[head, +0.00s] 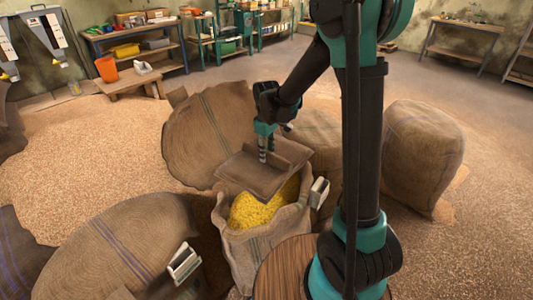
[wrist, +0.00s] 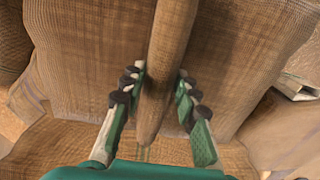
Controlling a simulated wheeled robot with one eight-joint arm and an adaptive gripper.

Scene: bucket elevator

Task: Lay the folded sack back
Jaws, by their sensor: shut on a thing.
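The folded sack (head: 246,174) is a flat brown burlap piece with a raised ridge along its top. My gripper (head: 264,156) is above it, with its fingers shut on this ridge. In the wrist view the gripper (wrist: 160,95) has one finger on each side of the ridge, and the sack (wrist: 225,60) fills most of the picture. The folded sack is over the back part of an open sack (head: 262,250) with yellow grain (head: 255,208) in it. I cannot tell whether the folded sack touches the open sack's rim.
Full sacks lie at the left (head: 130,250), behind (head: 205,130) and at the right (head: 424,150). A metal scoop (head: 184,263) is at the front left, and another pale metal piece (head: 319,192) is at the open sack's right rim. A round wooden top (head: 285,270) is in front.

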